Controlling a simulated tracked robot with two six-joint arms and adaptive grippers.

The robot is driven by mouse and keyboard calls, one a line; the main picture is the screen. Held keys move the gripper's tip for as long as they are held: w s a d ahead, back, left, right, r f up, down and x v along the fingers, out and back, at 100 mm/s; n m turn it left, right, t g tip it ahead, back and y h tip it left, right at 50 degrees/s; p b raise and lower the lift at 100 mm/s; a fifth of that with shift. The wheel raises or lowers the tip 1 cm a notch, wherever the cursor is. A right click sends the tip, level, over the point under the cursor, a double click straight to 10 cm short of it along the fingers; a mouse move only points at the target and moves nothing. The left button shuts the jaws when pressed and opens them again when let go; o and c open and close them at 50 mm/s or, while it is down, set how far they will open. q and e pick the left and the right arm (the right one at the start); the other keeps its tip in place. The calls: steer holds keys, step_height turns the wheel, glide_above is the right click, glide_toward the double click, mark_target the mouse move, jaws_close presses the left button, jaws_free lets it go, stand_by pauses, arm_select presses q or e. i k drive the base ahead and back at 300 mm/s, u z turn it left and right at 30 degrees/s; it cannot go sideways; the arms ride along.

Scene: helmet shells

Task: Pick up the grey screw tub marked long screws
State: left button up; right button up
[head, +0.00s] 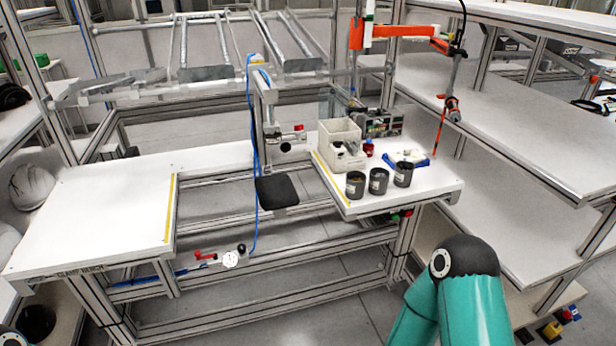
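Several dark grey tubs stand upright in a row near the front edge of the right-hand worktop: a left tub (355,185), a middle tub (378,181) and a right tub (403,174). Each seems to have a pale label, but the lettering is too small to read, so I cannot tell which is marked long screws. The tubs stand apart from each other. A teal arm of mine rises at the lower right, in front of the worktop. Neither gripper shows in the head view.
A white bin (340,140) stands behind the tubs, with a small red item (369,148) beside it. A blue-edged tray (408,159) lies behind the right tub. An orange tool arm (400,32) hangs above. The left worktop (100,215) is mostly bare. Shelves (500,110) stand at right.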

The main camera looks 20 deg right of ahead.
mark_target(355, 186)
steer(key=u, duration=0.1)
steer(key=i, duration=1)
steer(key=z, duration=0.7)
